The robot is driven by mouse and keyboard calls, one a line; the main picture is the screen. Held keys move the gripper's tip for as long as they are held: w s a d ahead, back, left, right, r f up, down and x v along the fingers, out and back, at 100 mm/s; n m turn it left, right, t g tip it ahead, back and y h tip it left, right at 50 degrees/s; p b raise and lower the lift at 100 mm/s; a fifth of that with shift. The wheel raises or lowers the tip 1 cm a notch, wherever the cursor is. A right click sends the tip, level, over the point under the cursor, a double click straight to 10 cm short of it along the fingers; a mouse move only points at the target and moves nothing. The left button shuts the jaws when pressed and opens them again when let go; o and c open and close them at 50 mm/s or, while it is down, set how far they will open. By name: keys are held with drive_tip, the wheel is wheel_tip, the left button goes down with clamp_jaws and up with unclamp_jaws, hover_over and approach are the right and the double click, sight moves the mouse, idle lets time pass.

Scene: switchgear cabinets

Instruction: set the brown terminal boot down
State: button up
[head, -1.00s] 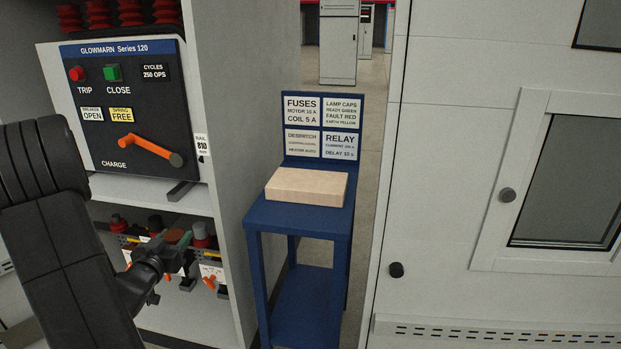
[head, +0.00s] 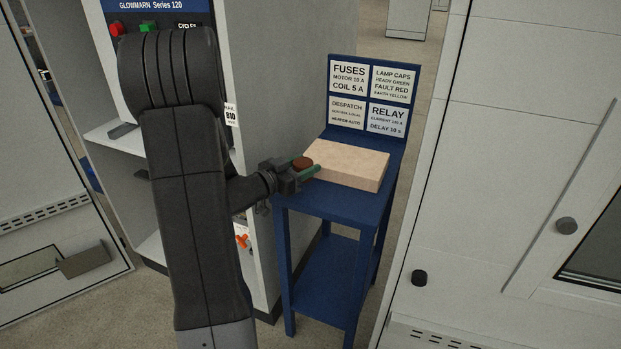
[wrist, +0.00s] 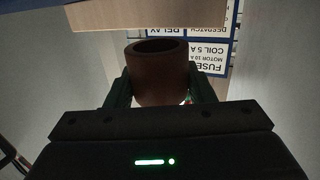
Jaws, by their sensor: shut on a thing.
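The brown terminal boot (head: 302,163) is a short hollow cylinder. My gripper (head: 306,171) is shut on it, with green fingers on either side. The wrist view shows the boot (wrist: 157,72) between the fingers (wrist: 158,92), its open rim facing the camera's upper side. In the head view the boot is at the left end of the pale block (head: 345,164) on the blue stand (head: 300,204). I cannot tell whether it touches the block. In the wrist view the block's edge (wrist: 150,14) lies beyond the boot.
The stand's back panel carries printed labels (head: 368,97). The switchgear cabinet side (head: 270,80) rises close on the left of the stand. The block's top is bare.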

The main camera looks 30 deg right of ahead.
sight(303, 191)
drive_tip(key=shift+f+b, duration=0.4)
drive_tip(key=shift+f, duration=1.7)
drive_tip(key=shift+f, duration=0.25)
drive_tip(key=o, duration=1)
drive_tip(key=shift+r, duration=0.1)
drive_tip(key=shift+c, duration=0.2)
drive_tip(key=shift+a+r, duration=0.1)
drive_tip(key=shift+r, duration=0.15)
drive_tip(key=v, duration=1.2)
drive_tip(key=shift+f, duration=0.1)
